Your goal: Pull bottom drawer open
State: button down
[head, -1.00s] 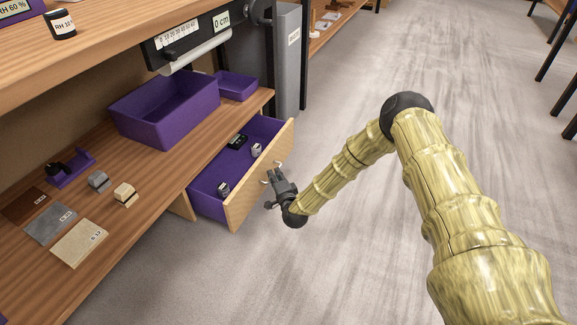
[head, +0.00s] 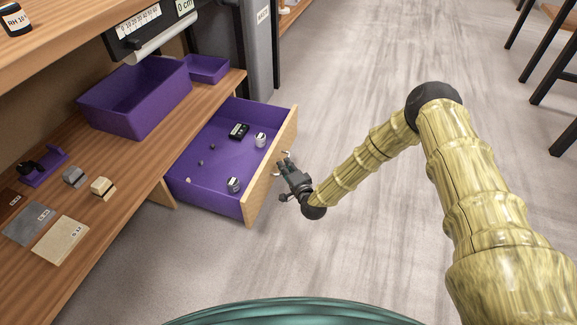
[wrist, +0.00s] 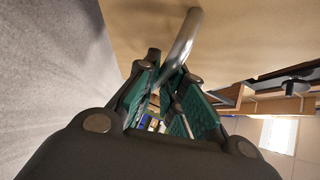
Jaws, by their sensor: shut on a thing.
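The drawer (head: 215,185) under the bench's lower shelf stands well open, with a purple inside and a light wood front (head: 272,165). A curved metal handle (head: 285,155) is on the drawer front, and it also shows in the wrist view (wrist: 183,42). My gripper (head: 288,170) is at the outer side of the front, shut on the handle. In the wrist view my gripper's fingers (wrist: 165,85) have green pads and close around the metal bar. Their exact contact is partly hidden.
The drawer holds a black device (head: 238,131), two small labelled jars (head: 260,140) and small dark lumps. A purple bin (head: 135,105) and a smaller purple tray (head: 207,69) stand on the shelf (head: 150,150).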

jog(key=shift+s+a, duration=0.25)
jog(key=c, duration=1.5)
grip_release()
jog(key=shift+w+d, duration=0.1)
jog(key=v, duration=1.2)
